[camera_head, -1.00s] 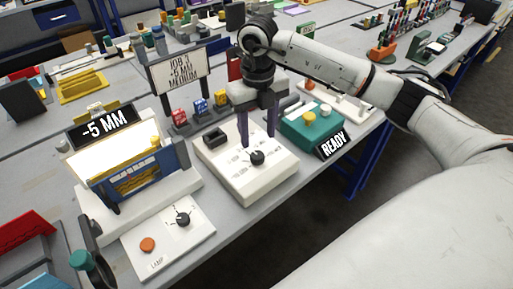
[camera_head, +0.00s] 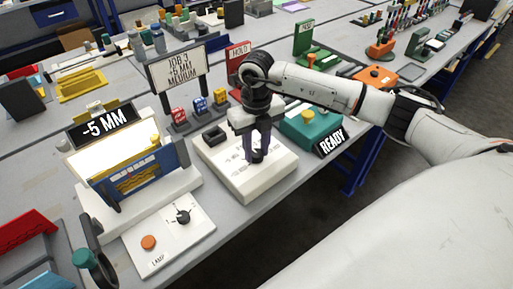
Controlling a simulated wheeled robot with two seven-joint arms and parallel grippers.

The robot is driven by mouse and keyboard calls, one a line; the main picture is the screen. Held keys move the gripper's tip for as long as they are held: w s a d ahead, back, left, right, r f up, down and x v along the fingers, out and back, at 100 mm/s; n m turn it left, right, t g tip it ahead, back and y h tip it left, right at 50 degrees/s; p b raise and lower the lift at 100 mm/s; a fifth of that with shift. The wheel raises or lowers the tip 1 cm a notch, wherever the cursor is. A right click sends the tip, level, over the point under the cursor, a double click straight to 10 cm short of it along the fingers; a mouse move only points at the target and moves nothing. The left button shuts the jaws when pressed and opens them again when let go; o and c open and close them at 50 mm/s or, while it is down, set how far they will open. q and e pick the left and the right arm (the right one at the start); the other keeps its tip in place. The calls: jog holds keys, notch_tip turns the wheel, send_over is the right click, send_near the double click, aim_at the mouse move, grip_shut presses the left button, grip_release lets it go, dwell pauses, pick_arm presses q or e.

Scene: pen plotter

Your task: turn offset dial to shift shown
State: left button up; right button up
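A white control box (camera_head: 225,172) stands at the middle of the bench, with a dark dial (camera_head: 257,157) on its sloped top. My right gripper (camera_head: 257,155) points down over this dial, one finger on each side of it. The fingers partly hide the dial, and I cannot tell whether they touch it. A black display (camera_head: 100,127) at the left reads "-5 MM". A sign (camera_head: 180,75) behind the box reads "JOB 3" and "MEDIUM"; its middle line is hard to read. My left gripper is not in view.
A second panel (camera_head: 165,245) at the front left has a dark knob (camera_head: 183,216) and an orange button (camera_head: 149,242). A teal box (camera_head: 310,125) with a "READY" sign (camera_head: 331,142) stands right of the white box. Small red and blue blocks stand behind it.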

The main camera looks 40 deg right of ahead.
jog(key=shift+n, duration=0.3)
jog(key=n+b, duration=0.2)
jog(key=n, duration=0.1)
jog(key=n+b, duration=0.2)
jog(key=n, duration=0.3)
jog(key=shift+b, duration=0.35)
jog(key=shift+r, duration=0.1)
dwell(0.4)
jog(key=o, duration=1)
jog(key=shift+o, duration=0.2)
